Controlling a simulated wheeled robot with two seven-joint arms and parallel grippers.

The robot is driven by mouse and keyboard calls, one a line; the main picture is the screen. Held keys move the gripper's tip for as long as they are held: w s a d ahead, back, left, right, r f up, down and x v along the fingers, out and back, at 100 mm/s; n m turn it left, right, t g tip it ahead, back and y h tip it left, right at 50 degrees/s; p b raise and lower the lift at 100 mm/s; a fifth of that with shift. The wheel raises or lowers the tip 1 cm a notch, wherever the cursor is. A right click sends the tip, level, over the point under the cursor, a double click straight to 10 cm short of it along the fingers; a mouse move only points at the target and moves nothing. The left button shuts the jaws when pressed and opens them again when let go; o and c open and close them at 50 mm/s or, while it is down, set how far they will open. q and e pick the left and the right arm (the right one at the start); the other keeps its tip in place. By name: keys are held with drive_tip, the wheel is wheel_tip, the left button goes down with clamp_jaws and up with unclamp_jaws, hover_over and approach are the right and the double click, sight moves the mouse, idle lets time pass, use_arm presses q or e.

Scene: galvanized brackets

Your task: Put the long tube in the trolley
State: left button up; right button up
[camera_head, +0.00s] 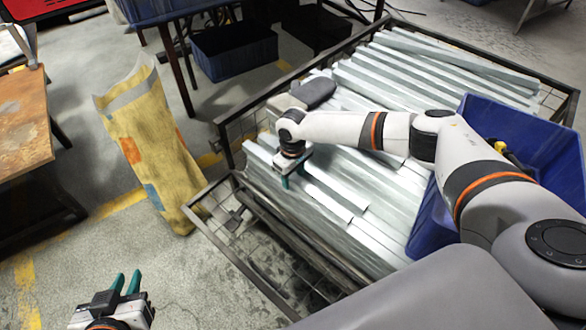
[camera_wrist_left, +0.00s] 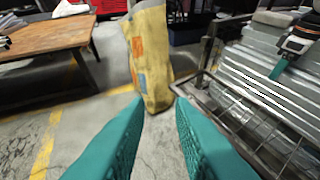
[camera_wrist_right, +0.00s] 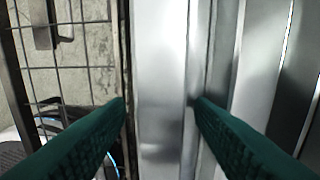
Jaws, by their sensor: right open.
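The trolley (camera_head: 270,89) is a dark metal frame with wire mesh sides, filled with long galvanized metal lengths (camera_head: 420,70). I cannot tell which of them is the long tube. My right gripper (camera_head: 297,170) is open and points down over the near left end of the stack. In the right wrist view, one flat silver length (camera_wrist_right: 160,60) lies between its spread fingers (camera_wrist_right: 160,103); contact cannot be told. My left gripper (camera_head: 126,283) is open and empty over the floor at lower left, left of the trolley. Its fingers (camera_wrist_left: 157,105) show apart in the left wrist view.
A blue bin (camera_head: 535,130) sits on the stack at right, partly behind my right arm. A yellow patterned sack (camera_head: 145,140) stands on the floor left of the trolley. A rusty-topped table (camera_head: 22,125) is at far left. Blue crates (camera_head: 235,52) stand behind. Floor at lower left is clear.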

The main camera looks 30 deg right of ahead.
sight(293, 176)
drive_tip(key=shift+r, duration=0.3)
wheel_tip(293, 176, up, 7)
drive_tip(key=p, duration=0.3)
use_arm(q)
drive_tip(key=s+a+f+g+y, duration=0.1)
drive_tip(key=s+a+f+g, duration=0.1)
drive_tip(key=s+g, duration=0.2)
drive_tip(key=s+a+f+g+y+p, duration=0.1)
drive_tip(key=s+a+f+g, duration=0.1)
drive_tip(key=s+g, duration=0.2)
drive_tip(key=s, duration=0.3)
drive_tip(key=shift+s+f, duration=0.15)
drive_tip(key=shift+s, duration=0.15)
use_arm(e)
wheel_tip(293, 176, up, 4)
drive_tip(key=shift+r, duration=0.25)
